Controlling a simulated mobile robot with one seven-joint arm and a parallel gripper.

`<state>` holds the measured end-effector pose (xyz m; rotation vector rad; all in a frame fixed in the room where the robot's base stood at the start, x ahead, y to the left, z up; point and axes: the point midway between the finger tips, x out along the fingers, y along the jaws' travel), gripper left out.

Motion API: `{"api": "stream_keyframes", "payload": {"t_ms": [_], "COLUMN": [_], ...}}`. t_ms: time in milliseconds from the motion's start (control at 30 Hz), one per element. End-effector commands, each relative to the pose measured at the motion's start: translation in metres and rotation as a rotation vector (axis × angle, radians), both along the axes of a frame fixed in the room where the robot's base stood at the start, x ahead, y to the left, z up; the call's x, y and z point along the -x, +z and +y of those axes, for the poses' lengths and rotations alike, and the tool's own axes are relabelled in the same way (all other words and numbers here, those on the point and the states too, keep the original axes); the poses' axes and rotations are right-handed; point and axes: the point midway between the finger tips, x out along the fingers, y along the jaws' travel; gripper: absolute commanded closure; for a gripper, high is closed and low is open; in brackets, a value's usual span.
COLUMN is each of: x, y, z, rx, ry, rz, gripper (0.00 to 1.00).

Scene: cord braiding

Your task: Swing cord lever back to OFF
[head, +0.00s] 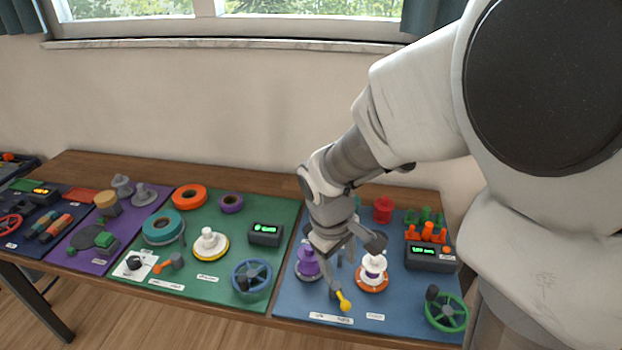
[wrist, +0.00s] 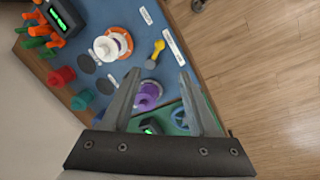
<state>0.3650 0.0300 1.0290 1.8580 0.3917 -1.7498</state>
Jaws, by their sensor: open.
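The lever with a yellow knob (head: 344,302) sits at the front of the blue mat, beside a white label strip. It also shows in the wrist view (wrist: 158,46), with its grey pivot lower down. My gripper (head: 347,272) is above the blue mat, close to the lever in the head view. In the wrist view my gripper (wrist: 159,75) is open with nothing between its fingers, and the lever lies beyond the fingertips. My gripper partly hides the lever's base in the head view. The lettering is too small to read.
A purple spool (head: 307,263) and a white spool on an orange ring (head: 373,272) stand near the lever. A green handwheel (head: 446,312) and a display box (head: 431,256) are at right. The green mat (head: 205,285) at left holds an orange-knobbed lever (head: 163,266).

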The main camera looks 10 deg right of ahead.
Motion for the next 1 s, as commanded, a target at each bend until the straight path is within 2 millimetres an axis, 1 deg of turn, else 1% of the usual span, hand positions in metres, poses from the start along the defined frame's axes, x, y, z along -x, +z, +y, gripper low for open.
{"api": "stream_keyframes", "payload": {"t_ms": [167,400,700,833,1000], "x": [-0.002,-0.007,-0.013,-0.016,-0.018], "y": [-0.027,-0.078,-0.133,-0.150,-0.163], "z": [-0.005,-0.013,-0.022,-0.025,-0.027], "rx": [0.000,0.001,0.001,0.000,-0.001], "ry": [-0.002,-0.002,-0.003,-0.003,-0.003], "rz": [0.004,0.005,0.003,0.002,0.000], "gripper": [0.40,0.40,0.40,0.40,0.40]}}
